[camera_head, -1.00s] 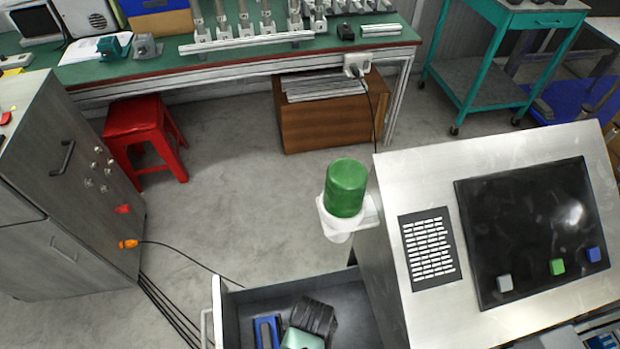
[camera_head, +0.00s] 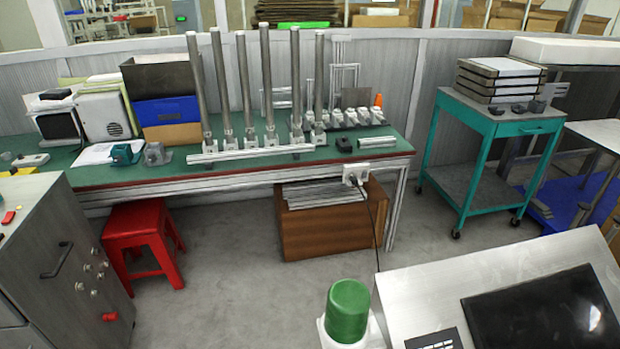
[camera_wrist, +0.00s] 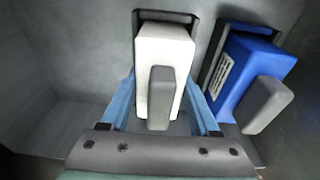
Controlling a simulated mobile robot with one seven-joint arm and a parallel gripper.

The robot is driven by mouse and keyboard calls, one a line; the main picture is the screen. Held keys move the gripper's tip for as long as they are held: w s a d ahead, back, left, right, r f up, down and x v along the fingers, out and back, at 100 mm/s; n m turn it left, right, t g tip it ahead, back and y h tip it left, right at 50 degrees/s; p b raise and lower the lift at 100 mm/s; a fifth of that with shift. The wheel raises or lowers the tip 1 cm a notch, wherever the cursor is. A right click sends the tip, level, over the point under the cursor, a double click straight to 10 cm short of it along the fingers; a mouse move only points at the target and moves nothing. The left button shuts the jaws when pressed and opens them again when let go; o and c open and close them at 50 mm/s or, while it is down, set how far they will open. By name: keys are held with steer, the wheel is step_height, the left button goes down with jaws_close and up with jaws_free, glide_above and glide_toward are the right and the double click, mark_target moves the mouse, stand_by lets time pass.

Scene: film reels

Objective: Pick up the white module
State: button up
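The white module (camera_wrist: 163,48) is in the middle of the wrist view, a block with a grey handle (camera_wrist: 160,98) facing the camera. Its far end meets a dark rectangular frame (camera_wrist: 138,22). My gripper (camera_wrist: 161,80) has one blue finger on each side of the module. The fingertips are very close to its sides. Whether they press on it I cannot tell. The module and my gripper do not show in the current head view.
A blue module (camera_wrist: 243,75) with a grey handle stands close on the right, beside my right finger. Grey walls surround both modules. The head view shows a green-topped bench (camera_head: 240,170), a red stool (camera_head: 135,225), a teal cart (camera_head: 505,125) and a green cylinder (camera_head: 347,311).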

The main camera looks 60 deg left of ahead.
jaws_close()
steer(key=shift+r, duration=0.15)
